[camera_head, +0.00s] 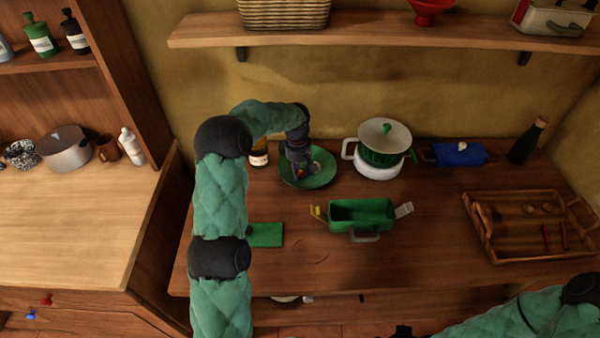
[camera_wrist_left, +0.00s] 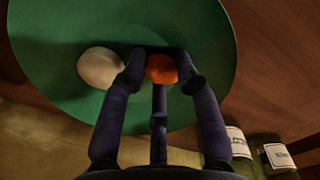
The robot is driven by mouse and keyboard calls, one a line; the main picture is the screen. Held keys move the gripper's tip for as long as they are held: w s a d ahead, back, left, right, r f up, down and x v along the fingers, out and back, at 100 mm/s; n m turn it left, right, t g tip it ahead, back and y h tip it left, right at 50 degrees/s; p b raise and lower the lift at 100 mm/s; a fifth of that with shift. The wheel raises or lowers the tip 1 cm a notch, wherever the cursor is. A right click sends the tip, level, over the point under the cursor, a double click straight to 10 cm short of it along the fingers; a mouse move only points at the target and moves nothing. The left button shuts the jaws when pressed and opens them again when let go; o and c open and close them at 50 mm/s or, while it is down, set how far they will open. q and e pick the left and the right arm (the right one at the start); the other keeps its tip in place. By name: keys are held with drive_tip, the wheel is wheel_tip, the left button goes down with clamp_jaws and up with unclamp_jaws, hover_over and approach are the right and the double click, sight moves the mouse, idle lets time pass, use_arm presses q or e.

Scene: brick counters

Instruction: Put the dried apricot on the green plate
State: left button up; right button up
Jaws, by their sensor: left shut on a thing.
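The dried apricot (camera_wrist_left: 161,69) is an orange, rounded piece in the left wrist view. My left gripper (camera_head: 302,170) is shut on it, with a dark finger on either side. Both are over the green plate (camera_head: 326,176), which stands near the back of the wooden counter. The plate's green surface (camera_wrist_left: 190,25) fills much of the left wrist view behind the apricot. Whether the apricot touches the plate is unclear. A whitish rounded piece (camera_wrist_left: 100,67) lies on the plate beside the apricot. My right arm shows at the lower right; its fingers are not clear.
A white-and-green lidded pot (camera_head: 382,145) stands right of the plate, and a bottle (camera_head: 259,155) behind-left. A green rectangular container (camera_head: 362,214) is in front, a green cloth-like item (camera_head: 265,235) at left, and a wooden tray (camera_head: 480,225) at right. A shelf (camera_head: 400,38) runs above.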

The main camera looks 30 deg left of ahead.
sight(299, 172)
use_arm(q)
drive_tip(key=shift+s, duration=0.1)
drive_tip(key=shift+f, duration=0.3)
drive_tip(key=shift+s+d+f, duration=0.2)
drive_tip(key=shift+s+f, duration=0.05)
drive_tip(key=shift+f, duration=0.25)
drive_tip(key=o, duration=0.7)
drive_tip(key=shift+o, duration=0.7)
drive_tip(key=shift+f, duration=0.2)
drive_tip(key=shift+r, duration=0.1)
wheel_tip(299, 172, up, 14)
drive_tip(key=p, duration=0.3)
drive_tip(key=shift+w+a, duration=0.15)
drive_tip(key=shift+a, duration=0.25)
